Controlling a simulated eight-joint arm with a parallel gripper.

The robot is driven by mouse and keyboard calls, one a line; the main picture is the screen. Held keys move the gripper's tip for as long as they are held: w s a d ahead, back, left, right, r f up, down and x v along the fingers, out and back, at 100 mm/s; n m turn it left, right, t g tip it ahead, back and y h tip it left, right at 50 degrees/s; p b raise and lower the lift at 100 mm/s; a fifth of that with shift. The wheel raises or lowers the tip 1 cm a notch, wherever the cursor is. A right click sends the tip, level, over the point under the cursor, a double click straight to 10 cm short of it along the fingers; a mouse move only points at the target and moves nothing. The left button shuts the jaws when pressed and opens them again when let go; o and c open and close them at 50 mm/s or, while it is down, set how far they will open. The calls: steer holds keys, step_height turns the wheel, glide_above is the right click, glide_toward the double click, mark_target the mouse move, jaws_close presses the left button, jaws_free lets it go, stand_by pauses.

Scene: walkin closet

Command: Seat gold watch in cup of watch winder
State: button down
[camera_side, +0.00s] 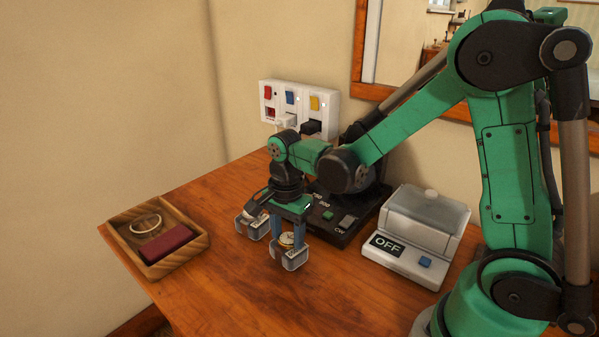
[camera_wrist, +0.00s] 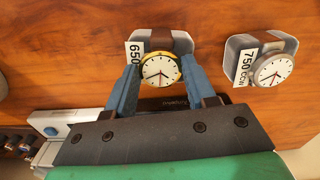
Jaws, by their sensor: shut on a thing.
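The gold watch (camera_wrist: 160,71) has a white dial and a brown strap around a grey cushion (camera_wrist: 183,41) with a "650" tag. My gripper (camera_wrist: 159,74) has its blue fingers shut on the gold watch, one on each side of the case. In the side view, the gold watch (camera_side: 287,241) shows between the fingers, low over the table; I cannot tell whether its cushion touches the wood. The watch winder (camera_side: 336,222) looks to be the black box behind my gripper, with a green button and "CW" marking. Its cup is hidden behind my arm.
A silver watch (camera_wrist: 272,70) on a grey cushion tagged "750 CCW" stands close beside. A white device (camera_side: 430,232) with a clear lid reads "OFF". A wooden tray (camera_side: 191,246) holds a ring-shaped band and a dark red block. A switched socket strip (camera_side: 299,101) is on the wall. The front table is clear.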

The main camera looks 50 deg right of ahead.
mark_target(288, 238)
steer(key=shift+r, duration=3)
steer(key=shift+d, duration=0.1)
steer(key=w+d+r+n+h, duration=0.1)
steer(key=d+r+h, duration=0.2)
steer(key=d+h, duration=0.5)
steer(key=shift+w+d, duration=0.2)
steer(key=shift+d, duration=4.3)
steer(key=shift+x, duration=1.4)
